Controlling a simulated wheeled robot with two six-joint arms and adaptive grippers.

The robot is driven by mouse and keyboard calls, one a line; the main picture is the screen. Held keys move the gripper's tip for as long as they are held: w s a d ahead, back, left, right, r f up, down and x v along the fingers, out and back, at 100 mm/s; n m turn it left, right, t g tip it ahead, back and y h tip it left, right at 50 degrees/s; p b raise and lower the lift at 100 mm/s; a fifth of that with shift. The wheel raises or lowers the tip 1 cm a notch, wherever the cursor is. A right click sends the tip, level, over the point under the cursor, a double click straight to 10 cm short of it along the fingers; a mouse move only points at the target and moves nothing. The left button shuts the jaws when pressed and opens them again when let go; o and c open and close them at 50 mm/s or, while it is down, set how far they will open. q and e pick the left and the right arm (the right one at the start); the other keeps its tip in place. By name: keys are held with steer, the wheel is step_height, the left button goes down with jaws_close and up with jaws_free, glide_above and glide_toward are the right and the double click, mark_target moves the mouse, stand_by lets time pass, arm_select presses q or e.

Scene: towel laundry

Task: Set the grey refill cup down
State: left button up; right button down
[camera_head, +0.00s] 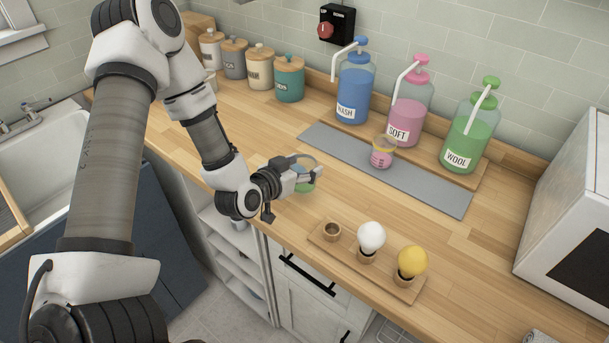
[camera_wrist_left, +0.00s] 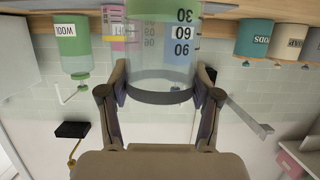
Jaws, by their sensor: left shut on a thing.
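The grey refill cup (camera_head: 306,187) is clear with a dark grey rim and green liquid in it. My left gripper (camera_head: 309,175) is shut around its side, over the wooden counter left of the grey mat (camera_head: 432,188). In the left wrist view the cup (camera_wrist_left: 160,62) fills the space between the two fingers, with scale numbers and the grey rim showing. Whether its base touches the counter, I cannot tell. My right gripper is not in view.
A yellow-rimmed cup of pink liquid (camera_head: 382,157) stands on the mat. Behind are the WASH (camera_head: 354,90), SOFT (camera_head: 407,112) and WOOL (camera_head: 466,140) pump bottles. A wooden holder (camera_head: 323,243) with white and yellow balls stands in front. Counter between holder and mat is clear.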

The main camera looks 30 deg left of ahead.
arm_select(q)
steer(key=f, duration=0.2)
steer(key=w+f, duration=0.1)
steer(key=shift+w+f, duration=0.1)
steer(key=shift+f, duration=0.25)
steer(key=shift+s+r, duration=0.2)
steer(key=shift+s, duration=0.15)
steer(key=shift+f, duration=0.2)
steer(key=o, duration=0.9)
steer(key=shift+c, duration=0.2)
steer(key=shift+o, duration=1)
steer(key=shift+w+f, duration=0.1)
steer(key=shift+w, duration=0.1)
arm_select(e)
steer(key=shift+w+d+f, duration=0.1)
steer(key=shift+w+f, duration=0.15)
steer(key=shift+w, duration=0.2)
arm_select(q)
steer(key=shift+s, duration=0.1)
